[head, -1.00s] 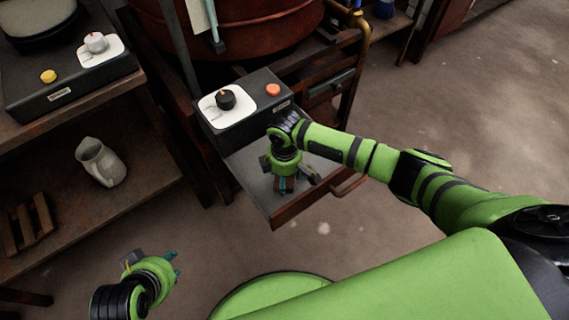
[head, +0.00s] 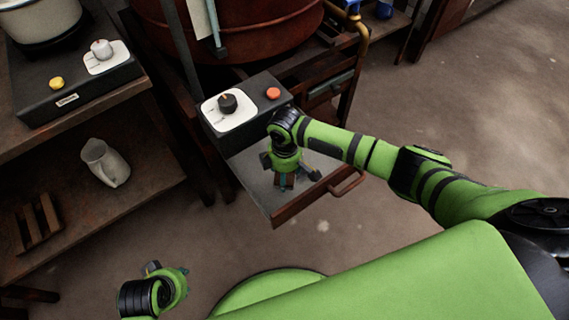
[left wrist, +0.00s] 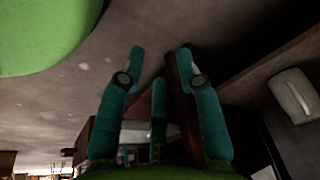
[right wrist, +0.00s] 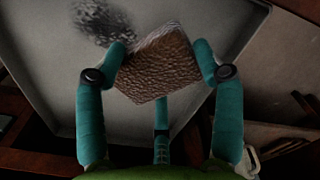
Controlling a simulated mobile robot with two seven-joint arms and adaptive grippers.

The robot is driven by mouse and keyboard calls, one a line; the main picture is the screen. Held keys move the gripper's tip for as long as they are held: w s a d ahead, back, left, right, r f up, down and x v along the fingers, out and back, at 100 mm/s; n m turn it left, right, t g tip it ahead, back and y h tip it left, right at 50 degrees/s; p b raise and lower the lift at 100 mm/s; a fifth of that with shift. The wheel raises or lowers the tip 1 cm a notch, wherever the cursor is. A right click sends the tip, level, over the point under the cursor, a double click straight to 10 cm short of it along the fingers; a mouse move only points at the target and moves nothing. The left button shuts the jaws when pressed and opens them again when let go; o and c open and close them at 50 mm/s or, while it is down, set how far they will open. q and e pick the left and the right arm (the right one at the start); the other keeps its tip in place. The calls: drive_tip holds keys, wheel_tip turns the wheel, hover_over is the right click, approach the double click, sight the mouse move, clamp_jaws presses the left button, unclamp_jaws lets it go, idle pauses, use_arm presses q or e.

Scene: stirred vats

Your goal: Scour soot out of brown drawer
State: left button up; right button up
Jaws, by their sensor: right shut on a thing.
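The brown drawer (head: 306,206) is pulled out below a dark control box, its grey inside partly covered by my right arm. In the right wrist view a dark soot smudge (right wrist: 103,22) lies on the drawer's pale floor (right wrist: 50,70). My right gripper (head: 286,182) points down into the drawer, shut on a brown rough-textured block (right wrist: 160,66) with a pale fringe at its far edge. The block is just beside the soot; whether it touches the floor I cannot tell. My left gripper (head: 184,282) is open and empty at lower left, its fingers apart in the left wrist view (left wrist: 160,65).
The control box (head: 245,103) with a black knob and red button sits above the drawer, below a rusty vat (head: 240,35). At left, a shelf holds a white jug (head: 105,163) and a wooden rack (head: 38,222). The floor at right is clear.

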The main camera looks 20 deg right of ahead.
drive_tip(key=shift+r+p, duration=1.05)
drive_tip(key=shift+p, duration=0.15)
use_arm(q)
drive_tip(key=s+f+p, duration=0.1)
drive_tip(key=s+f, duration=0.2)
drive_tip(key=f, duration=0.6)
drive_tip(key=shift+s+a+f+g, duration=0.2)
drive_tip(key=shift+a+f+g, duration=0.1)
drive_tip(key=shift+g, duration=0.1)
use_arm(e)
drive_tip(key=shift+r, duration=0.55)
drive_tip(key=shift+a, duration=0.15)
